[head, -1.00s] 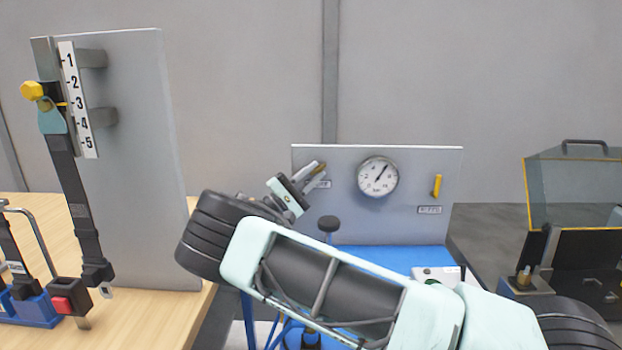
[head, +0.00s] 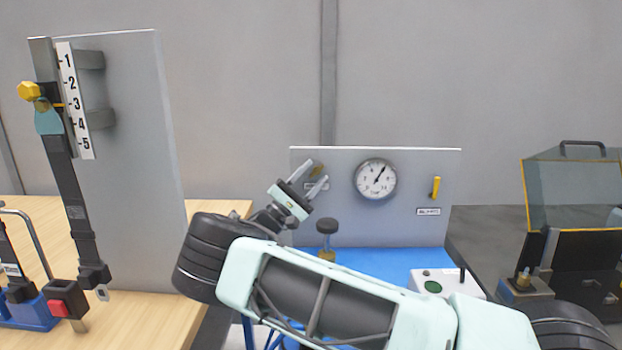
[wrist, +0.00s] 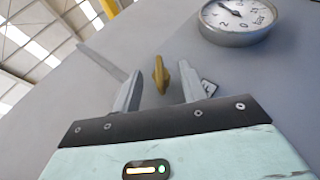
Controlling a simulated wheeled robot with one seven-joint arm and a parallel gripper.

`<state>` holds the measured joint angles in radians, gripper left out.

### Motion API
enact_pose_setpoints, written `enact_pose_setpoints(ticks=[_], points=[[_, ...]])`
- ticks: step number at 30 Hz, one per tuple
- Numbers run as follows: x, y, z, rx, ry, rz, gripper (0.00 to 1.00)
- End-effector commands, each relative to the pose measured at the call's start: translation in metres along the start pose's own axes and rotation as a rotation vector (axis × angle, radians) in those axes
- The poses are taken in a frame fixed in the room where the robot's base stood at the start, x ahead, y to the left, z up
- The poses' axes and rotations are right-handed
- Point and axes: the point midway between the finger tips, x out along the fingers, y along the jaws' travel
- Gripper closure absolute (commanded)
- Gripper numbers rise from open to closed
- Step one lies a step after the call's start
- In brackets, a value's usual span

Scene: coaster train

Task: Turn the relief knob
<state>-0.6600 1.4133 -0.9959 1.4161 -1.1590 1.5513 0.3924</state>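A small gold-yellow knob (head: 317,170) is mounted on the upper left of the grey gauge panel (head: 400,225), above a small label partly covered by my gripper. I take it to be the relief knob; the label is not readable. My gripper (head: 311,177) is in front of it with its fingers spread. In the wrist view the knob (wrist: 160,74) shows between the two fingertips (wrist: 161,72), with a gap on each side. The gripper is open and holds nothing. How deep the knob lies between the fingers is hard to tell.
A round gauge (head: 376,179) is right of the knob, then a yellow lever (head: 435,187). A black-topped knob (head: 327,226) stands below my gripper. A control box (head: 447,281) with a green button sits on the blue surface. A scale board (head: 130,150) stands left.

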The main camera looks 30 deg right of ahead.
Motion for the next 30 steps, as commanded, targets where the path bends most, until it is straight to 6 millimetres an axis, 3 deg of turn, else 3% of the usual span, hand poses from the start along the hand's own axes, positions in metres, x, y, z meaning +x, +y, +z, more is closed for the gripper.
enact_pose_setpoints(ticks=[11, 24, 30], points=[[-0.008, -0.001, -0.001, 0.001, 0.002, -0.001, 0.58], [-0.071, -0.002, -0.001, 0.001, 0.002, 0.000, 0.58], [-0.076, -0.001, 0.000, -0.001, 0.001, -0.001, 0.58]])
